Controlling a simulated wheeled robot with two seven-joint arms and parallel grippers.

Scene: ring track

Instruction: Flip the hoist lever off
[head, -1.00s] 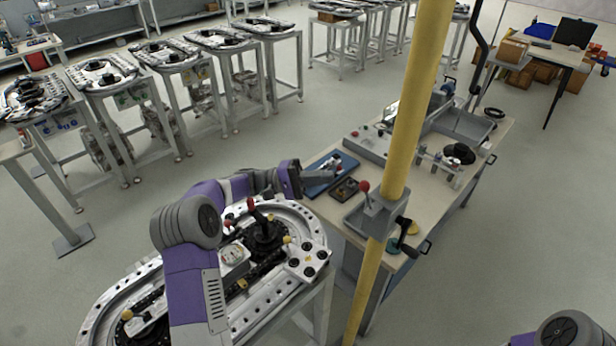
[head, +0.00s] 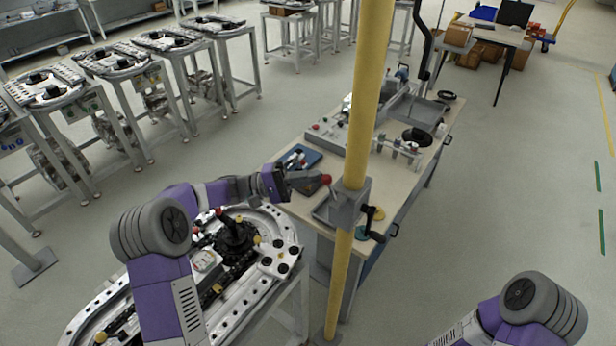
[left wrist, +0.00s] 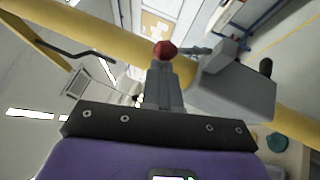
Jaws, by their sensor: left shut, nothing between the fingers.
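The hoist lever has a red ball knob (head: 326,180) and stands at the left side of a grey box (head: 349,204) on the yellow pole. My left gripper (head: 318,182) is shut and empty, with its fingertips right at the knob. In the left wrist view the red knob (left wrist: 165,50) shows just beyond the tips of the shut fingers (left wrist: 163,75), and the grey box (left wrist: 238,85) is to the right. I cannot tell whether the tips touch the knob. My right gripper is not in view.
The yellow pole (head: 366,95) rises beside the workbench (head: 385,190), which carries a blue tray (head: 300,157) and other parts. The ring track (head: 285,225) on its stand lies below my left arm. Floor to the right is open.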

